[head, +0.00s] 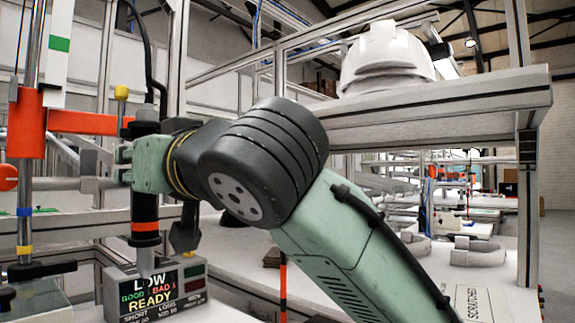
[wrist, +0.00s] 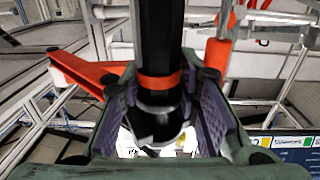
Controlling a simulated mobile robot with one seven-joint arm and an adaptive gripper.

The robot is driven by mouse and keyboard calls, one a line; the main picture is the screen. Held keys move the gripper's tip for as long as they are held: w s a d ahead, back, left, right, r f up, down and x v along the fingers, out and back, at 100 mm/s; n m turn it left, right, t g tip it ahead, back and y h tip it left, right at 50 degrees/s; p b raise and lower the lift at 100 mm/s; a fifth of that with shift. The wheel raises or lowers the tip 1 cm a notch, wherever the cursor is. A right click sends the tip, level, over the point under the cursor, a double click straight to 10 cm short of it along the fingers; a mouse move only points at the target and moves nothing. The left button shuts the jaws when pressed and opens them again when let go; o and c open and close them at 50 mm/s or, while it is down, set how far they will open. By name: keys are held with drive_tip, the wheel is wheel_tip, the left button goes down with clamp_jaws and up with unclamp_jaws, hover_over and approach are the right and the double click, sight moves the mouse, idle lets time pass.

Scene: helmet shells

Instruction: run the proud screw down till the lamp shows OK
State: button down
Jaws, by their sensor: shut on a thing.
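My gripper (head: 134,163) is shut on a black power driver (head: 146,208) with an orange band, held upright beside the stand on the left. In the wrist view the driver (wrist: 160,45) runs down between the purple finger pads of my gripper (wrist: 165,115). The driver's tip hangs in front of the display box (head: 155,297), whose screen reads LOW, GOOD, BAD and READY, with SHORT and LONG below. The small lamps at the box's right side look dark red and green. I cannot make out the proud screw; the tip's end is hidden or too small to tell.
A metal stand with an orange clamp (head: 28,122) rises at the left, close to my gripper. A white helmet shell (head: 388,58) sits on a raised shelf (head: 440,108). White ring-like parts (head: 475,252) and a SCRATCHED label (head: 482,302) lie on the bench at right.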

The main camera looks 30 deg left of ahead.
sight(148, 196)
drive_tip(key=shift+f+b, duration=0.45)
drive_tip(key=shift+f, duration=0.75)
drive_tip(key=shift+f+b, duration=1.45)
drive_tip(key=shift+f, duration=0.75)
drive_tip(key=shift+f+b, duration=1)
drive_tip(key=shift+f, duration=0.5)
idle(0.8)
drive_tip(key=shift+r+p, duration=2.65)
drive_tip(key=shift+r, duration=0.55)
